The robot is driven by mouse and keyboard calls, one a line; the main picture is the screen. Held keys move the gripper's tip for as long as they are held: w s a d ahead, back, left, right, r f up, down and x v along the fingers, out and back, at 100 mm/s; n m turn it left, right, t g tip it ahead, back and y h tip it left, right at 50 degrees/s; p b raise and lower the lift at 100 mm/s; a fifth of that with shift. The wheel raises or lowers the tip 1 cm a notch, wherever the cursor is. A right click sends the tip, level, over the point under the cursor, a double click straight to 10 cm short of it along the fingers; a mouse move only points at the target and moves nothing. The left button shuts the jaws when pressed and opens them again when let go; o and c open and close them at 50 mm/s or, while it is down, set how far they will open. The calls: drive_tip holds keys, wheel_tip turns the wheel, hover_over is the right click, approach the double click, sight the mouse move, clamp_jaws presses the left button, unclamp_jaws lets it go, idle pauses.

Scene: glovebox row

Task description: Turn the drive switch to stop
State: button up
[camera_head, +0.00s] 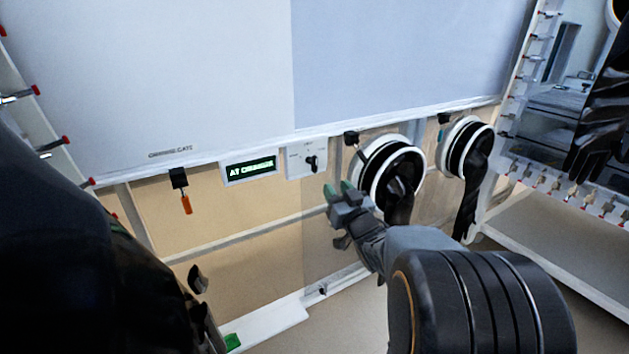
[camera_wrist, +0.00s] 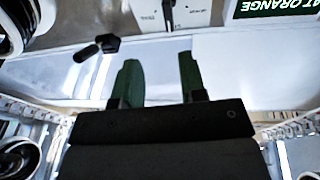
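The drive switch is a black knob (camera_head: 311,163) on a small white plate (camera_head: 293,165), set in the front panel right of the lit display. Its labels are too small to read, so I cannot tell its setting. In the wrist view the knob (camera_wrist: 168,12) shows at the top edge, partly cut off, on its plate (camera_wrist: 198,12). My gripper (camera_head: 339,190) is below and right of the switch, apart from it. In the wrist view my gripper (camera_wrist: 158,68) has its two green-tipped fingers spread, with nothing between them.
The display (camera_head: 250,168) reads "AT ORANGE". A black latch (camera_head: 351,138) sits right of the switch, near the first glove port (camera_head: 372,182); a second port (camera_head: 453,150) lies farther right. A black lever with an orange end (camera_head: 186,203) hangs at left.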

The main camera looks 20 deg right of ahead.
sight(316, 159)
drive_tip(key=w+r+y+b, duration=0.1)
drive_tip(key=w, duration=0.2)
drive_tip(key=w+r+n+t+y+b, duration=0.1)
drive_tip(key=w+r, duration=0.1)
drive_tip(key=w, duration=0.2)
drive_tip(key=w+a+r+t+b, duration=0.1)
drive_tip(key=w+b, duration=0.1)
drive_tip(key=w, duration=0.2)
drive_tip(key=shift+w+r+y, duration=0.15)
drive_tip(key=shift+w+y, duration=0.1)
drive_tip(key=shift+y, duration=0.15)
clamp_jaws()
